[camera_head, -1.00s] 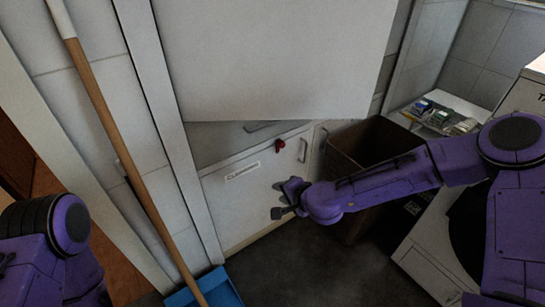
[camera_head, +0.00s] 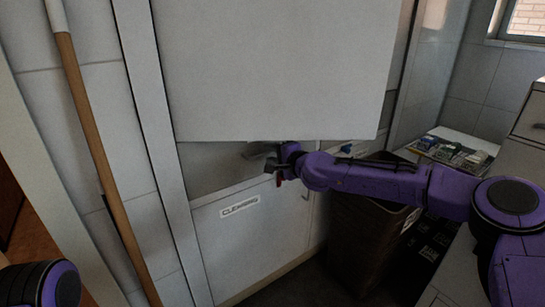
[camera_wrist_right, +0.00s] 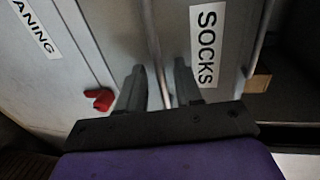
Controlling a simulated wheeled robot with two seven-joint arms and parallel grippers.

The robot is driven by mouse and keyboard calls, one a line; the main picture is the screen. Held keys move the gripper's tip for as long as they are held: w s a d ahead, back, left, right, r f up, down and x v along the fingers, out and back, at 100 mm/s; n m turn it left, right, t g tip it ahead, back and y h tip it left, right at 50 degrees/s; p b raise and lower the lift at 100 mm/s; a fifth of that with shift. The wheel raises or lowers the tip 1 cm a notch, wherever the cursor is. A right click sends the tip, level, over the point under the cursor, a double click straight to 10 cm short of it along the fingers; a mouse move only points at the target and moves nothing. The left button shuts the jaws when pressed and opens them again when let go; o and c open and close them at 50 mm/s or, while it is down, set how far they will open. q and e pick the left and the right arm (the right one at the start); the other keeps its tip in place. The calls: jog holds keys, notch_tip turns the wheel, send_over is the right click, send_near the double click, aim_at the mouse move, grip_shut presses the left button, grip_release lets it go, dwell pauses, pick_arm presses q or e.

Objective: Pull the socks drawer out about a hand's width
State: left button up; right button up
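The drawer front labelled SOCKS (camera_wrist_right: 207,45) is grey and shows close up in the right wrist view. A thin pale bar (camera_wrist_right: 153,45) runs along the left of the label, and its lower end lies between my right fingers. Another bar (camera_wrist_right: 259,40) runs along the label's right side. My right gripper (camera_wrist_right: 160,82) is open, with a finger on either side of the first bar. I cannot tell whether they touch it. In the head view my right gripper (camera_head: 272,166) is at the cabinet, just under the large white panel. My left gripper is out of view.
The CLEANING door (camera_head: 250,235) is below, with a red piece (camera_wrist_right: 100,99) near its edge. A white panel (camera_head: 275,70) overhangs the drawers. A brown bin (camera_head: 365,235) stands right of the door. A wooden pole (camera_head: 100,160) leans at the left.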

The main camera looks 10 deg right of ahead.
jog(key=shift+w+a, duration=0.1)
jog(key=shift+w, duration=0.05)
grip_shut()
dwell(1.4)
